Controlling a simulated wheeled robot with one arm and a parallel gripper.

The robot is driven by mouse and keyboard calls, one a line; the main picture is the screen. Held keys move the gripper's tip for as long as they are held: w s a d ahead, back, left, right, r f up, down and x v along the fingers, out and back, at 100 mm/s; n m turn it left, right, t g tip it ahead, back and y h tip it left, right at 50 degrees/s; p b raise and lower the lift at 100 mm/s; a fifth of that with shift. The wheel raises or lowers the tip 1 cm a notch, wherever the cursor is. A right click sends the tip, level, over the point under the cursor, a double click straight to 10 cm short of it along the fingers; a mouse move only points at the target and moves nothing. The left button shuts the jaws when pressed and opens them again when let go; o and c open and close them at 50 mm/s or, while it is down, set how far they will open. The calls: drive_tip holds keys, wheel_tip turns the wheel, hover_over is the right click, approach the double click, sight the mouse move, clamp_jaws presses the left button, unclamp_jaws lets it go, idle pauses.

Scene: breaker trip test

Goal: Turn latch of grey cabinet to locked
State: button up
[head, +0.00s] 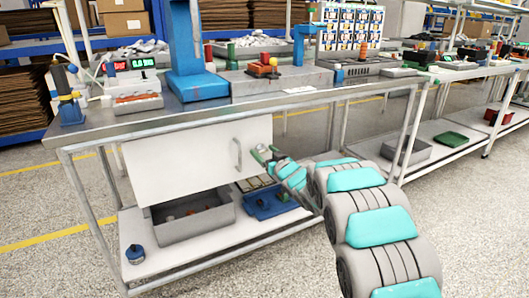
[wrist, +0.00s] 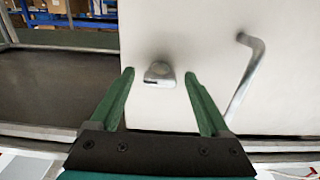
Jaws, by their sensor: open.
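The pale grey cabinet (head: 185,165) hangs under the workbench, its flat front closed, with a bar handle (head: 238,154) near its right side. In the wrist view the cabinet front (wrist: 210,30) fills the middle and right. The latch (wrist: 159,73), a small rounded grey knob with a dark slot on its edge, sticks out from it. My gripper (wrist: 159,82) is open and empty, its green fingers pointing at the front, one each side of the latch with gaps. In the head view my gripper (head: 266,156) is at the cabinet's right edge and hides most of the latch.
The handle (wrist: 245,75) stands out just right of my fingers in the wrist view. The workbench top (head: 200,115) overhangs the cabinet. A grey bin (head: 190,232) and a blue tray (head: 268,205) sit on the lower shelf. The floor in front is clear.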

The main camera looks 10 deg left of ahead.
clamp_jaws()
idle(0.7)
